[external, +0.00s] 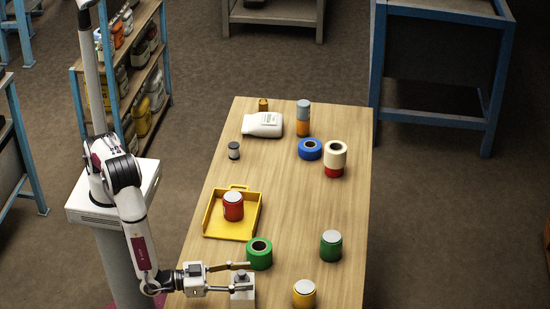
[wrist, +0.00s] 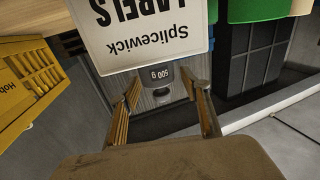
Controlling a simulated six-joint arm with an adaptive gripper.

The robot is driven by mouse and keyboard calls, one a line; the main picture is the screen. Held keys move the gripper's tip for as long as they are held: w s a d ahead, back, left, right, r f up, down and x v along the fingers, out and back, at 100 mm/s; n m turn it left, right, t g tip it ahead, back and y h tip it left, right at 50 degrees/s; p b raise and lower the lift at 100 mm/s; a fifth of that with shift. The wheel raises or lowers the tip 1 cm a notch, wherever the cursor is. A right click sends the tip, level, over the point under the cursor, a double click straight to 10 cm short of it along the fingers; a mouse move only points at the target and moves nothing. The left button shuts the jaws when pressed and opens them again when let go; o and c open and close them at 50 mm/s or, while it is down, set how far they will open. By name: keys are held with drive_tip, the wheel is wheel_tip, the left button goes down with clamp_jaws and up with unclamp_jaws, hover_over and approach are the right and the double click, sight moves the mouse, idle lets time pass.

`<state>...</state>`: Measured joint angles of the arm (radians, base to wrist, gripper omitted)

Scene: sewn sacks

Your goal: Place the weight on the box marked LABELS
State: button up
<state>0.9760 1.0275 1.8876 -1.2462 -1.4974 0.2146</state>
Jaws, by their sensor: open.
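The white box (external: 242,297) stands at the near end of the table. In the wrist view it appears upside down, and its face (wrist: 145,35) reads LABELS. The small grey weight (external: 241,277) sits on top of this box. In the wrist view the weight (wrist: 160,75) is marked 500 g and appears against the box's top edge. My gripper (external: 247,277) is open around the weight, one finger on each side. In the wrist view the gripper's (wrist: 165,90) fingers show gaps to the weight on both sides.
A green roll (external: 259,254) stands just behind the box. A yellow can (external: 304,294) and a green can (external: 331,246) are to the right. A yellow tray (external: 211,232) holds a red can (external: 233,206). The table's middle right is clear.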

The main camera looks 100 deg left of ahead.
drive_tip(key=v, duration=1.2)
idle(0.9)
wheel_tip(320, 180, up, 9)
drive_tip(key=g+h, duration=0.4)
drive_tip(key=h, duration=0.1)
hover_over(238, 281)
drive_tip(key=shift+n, duration=0.3)
drive_tip(key=s+a+r+m+g+h, duration=0.2)
drive_tip(key=a+r+h, duration=0.2)
drive_tip(key=a+r, duration=0.5)
drive_tip(key=s+a+r+m+g+y, duration=0.1)
drive_tip(key=s+a+g+y, duration=0.3)
drive_tip(key=s+a, duration=2)
drive_tip(key=s+r+g, duration=0.1)
drive_tip(key=s, duration=0.1)
drive_tip(key=shift+s+r+m+g, duration=0.25)
drive_tip(key=shift+s+m+g, duration=0.05)
drive_tip(key=shift+s+g, duration=0.1)
